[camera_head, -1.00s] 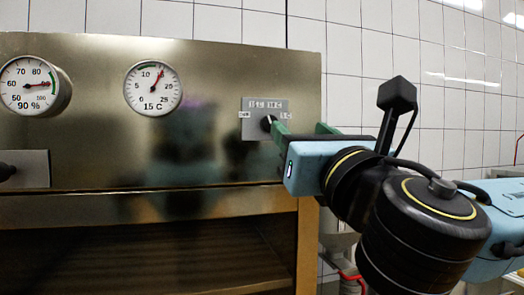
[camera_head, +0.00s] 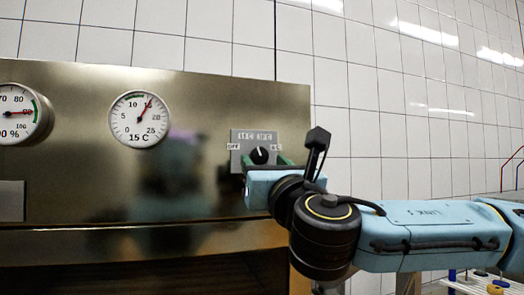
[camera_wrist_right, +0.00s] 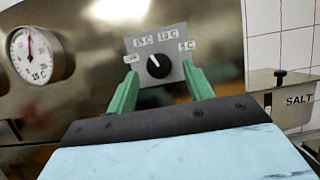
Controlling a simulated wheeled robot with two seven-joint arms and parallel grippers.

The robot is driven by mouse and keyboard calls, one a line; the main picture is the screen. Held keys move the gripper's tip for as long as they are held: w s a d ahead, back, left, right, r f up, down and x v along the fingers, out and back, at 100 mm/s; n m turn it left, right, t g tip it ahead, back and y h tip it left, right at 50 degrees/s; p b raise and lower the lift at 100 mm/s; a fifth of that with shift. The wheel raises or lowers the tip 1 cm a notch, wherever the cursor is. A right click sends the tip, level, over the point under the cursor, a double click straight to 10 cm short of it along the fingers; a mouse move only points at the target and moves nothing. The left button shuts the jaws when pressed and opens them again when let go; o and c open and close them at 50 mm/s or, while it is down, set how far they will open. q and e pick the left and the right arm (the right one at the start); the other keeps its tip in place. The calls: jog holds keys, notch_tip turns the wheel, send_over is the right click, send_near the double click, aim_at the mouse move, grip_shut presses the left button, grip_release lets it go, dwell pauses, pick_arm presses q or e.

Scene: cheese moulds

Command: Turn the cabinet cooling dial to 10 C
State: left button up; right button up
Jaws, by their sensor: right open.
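The cooling dial (camera_head: 259,155) is a black round knob with a white mark, on a grey plate (camera_head: 240,136) on the cabinet front. In the right wrist view the dial (camera_wrist_right: 158,66) has labels OFF, 15 C, 10 C and 5 C around it, and its mark points up and left, towards 15 C. My right gripper (camera_head: 265,163) is open, its green fingers either side of the dial in the picture. In the wrist view the gripper (camera_wrist_right: 159,78) shows a finger left and right of the knob; I cannot tell whether they touch it. My left gripper is out of view.
A round temperature gauge (camera_head: 139,119) marked 15 C is left of the dial, and a humidity gauge (camera_head: 18,113) is at the far left. A SALT box (camera_wrist_right: 283,98) hangs on the tiled wall at right.

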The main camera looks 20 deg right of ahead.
aim_at(259, 156)
jog(key=shift+x, duration=1.25)
jog(key=c, duration=0.9)
jog(key=shift+c, duration=0.2)
